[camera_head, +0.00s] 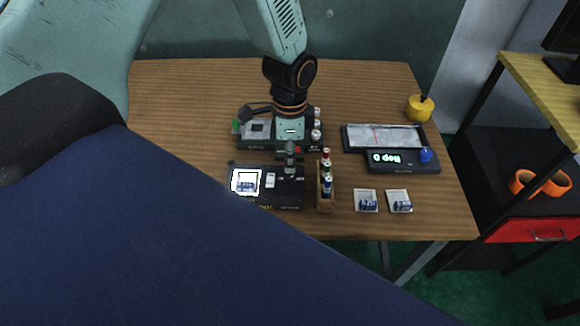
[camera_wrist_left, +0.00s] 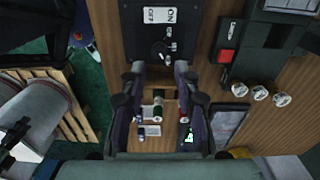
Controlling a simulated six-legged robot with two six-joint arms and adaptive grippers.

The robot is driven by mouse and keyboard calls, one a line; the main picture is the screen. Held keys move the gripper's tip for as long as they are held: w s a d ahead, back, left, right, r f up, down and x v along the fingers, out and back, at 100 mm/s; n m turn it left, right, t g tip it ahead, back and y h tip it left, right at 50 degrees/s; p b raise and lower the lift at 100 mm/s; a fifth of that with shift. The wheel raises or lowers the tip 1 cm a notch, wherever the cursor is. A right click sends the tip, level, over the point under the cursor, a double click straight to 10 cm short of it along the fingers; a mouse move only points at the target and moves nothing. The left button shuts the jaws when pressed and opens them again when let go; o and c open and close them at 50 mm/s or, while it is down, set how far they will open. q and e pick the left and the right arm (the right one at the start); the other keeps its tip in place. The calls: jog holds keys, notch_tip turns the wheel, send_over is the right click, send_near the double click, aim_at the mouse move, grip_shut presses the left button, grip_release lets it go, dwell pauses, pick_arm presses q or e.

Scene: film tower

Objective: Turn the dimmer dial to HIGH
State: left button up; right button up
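The black light box (camera_head: 283,196) with a lit window stands near the table's front edge in the head view. In the left wrist view, its dark panel (camera_wrist_left: 140,42) carries an ON/OFF label and a small dark dial (camera_wrist_left: 158,48) with small white marks beside it. I cannot read the dial's setting. My left gripper (camera_head: 290,150) points down at the box's far right corner. In the left wrist view, its two fingers (camera_wrist_left: 159,68) are apart, with the dial just beyond and between the tips. Contact cannot be told. My right gripper is not in view.
A wooden rack (camera_head: 325,204) of small bottles stands just right of the box. Two small white trays (camera_head: 366,193) lie farther right. A display unit with a blue knob (camera_head: 426,155) and a yellow pot (camera_head: 420,108) stand beyond. Another dark device is behind the box.

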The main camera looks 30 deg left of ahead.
aim_at(290, 176)
pick_arm(q)
notch_tip(290, 176, up, 6)
jog(key=shift+f, duration=0.1)
dwell(0.6)
jog(key=s+d+f+n, duration=0.1)
jog(key=s+f, duration=0.2)
jog(key=f, duration=0.1)
jog(key=s+d+f+n, duration=0.1)
jog(key=s+f+n, duration=0.1)
jog(key=s+f, duration=0.2)
jog(key=s+d+f+n, duration=0.1)
jog(key=s+f+n, duration=0.1)
jog(key=s+f, duration=0.2)
jog(key=shift+d+f+h, duration=0.35)
jog(key=shift+f+h, duration=0.05)
jog(key=s+f+n+y, duration=0.1)
jog(key=s+f+n, duration=0.2)
jog(key=s, duration=0.5)
jog(key=s+f+n, duration=0.2)
jog(key=s+n, duration=0.2)
jog(key=s, duration=0.3)
notch_tip(290, 176, down, 8)
jog(key=b, duration=0.8)
jog(key=shift+w+f, duration=0.2)
jog(key=shift+w, duration=0.05)
jog(key=shift+d, duration=0.1)
